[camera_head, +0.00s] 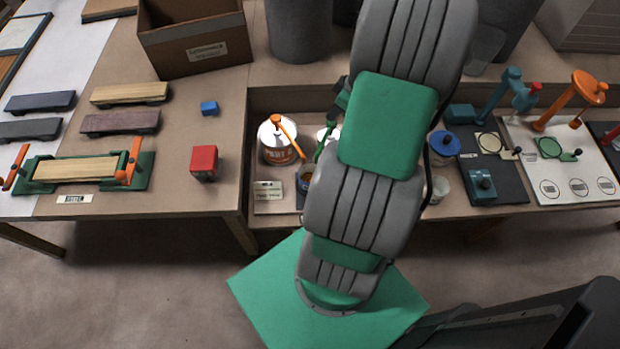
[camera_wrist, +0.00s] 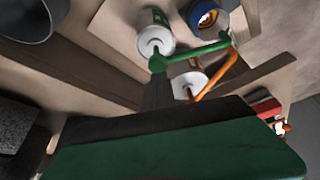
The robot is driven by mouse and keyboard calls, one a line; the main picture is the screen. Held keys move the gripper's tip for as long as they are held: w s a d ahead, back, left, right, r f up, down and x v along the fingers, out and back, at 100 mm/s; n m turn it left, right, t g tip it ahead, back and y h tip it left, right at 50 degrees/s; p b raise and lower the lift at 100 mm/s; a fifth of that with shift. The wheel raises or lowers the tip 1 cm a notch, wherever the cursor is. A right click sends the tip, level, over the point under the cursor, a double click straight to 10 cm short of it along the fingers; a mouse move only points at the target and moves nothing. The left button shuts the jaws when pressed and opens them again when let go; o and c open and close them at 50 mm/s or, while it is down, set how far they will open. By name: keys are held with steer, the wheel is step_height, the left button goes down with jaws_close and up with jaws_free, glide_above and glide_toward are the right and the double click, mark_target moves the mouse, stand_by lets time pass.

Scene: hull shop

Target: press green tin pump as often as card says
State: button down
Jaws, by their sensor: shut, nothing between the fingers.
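The green pump (camera_wrist: 205,51) stands on a white tin (camera_wrist: 155,38) in the wrist view. In the head view the green pump (camera_head: 326,140) shows just left of my arm, its tin partly hidden. My gripper (camera_wrist: 158,78) is shut and empty, its fingertips at the green pump's head; I cannot tell whether they touch it. A pale card (camera_head: 268,196) lies in front of the orange-pump tin, its writing too small to read. The orange pump (camera_head: 284,132) stands on a white tin (camera_head: 276,153) to the left; that pump also shows in the wrist view (camera_wrist: 213,78).
A small cup (camera_head: 305,180) stands near the card. A blue-lidded pot (camera_head: 445,144) and a white cup (camera_head: 440,187) stand right of my arm. A red block (camera_head: 204,162) and a cardboard box (camera_head: 194,36) are on the left bench. My arm hides the middle.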

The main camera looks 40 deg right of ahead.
steer(key=shift+f, duration=0.15)
steer(key=shift+f+b, duration=1.1)
steer(key=shift+f, duration=0.05)
steer(key=shift+r+p, duration=0.85)
steer(key=shift+r, duration=0.45)
steer(key=shift+f+b, duration=1.15)
steer(key=shift+f, duration=0.25)
steer(key=shift+r, duration=0.1)
steer(key=shift+r+p, duration=0.9)
steer(key=shift+r, duration=0.4)
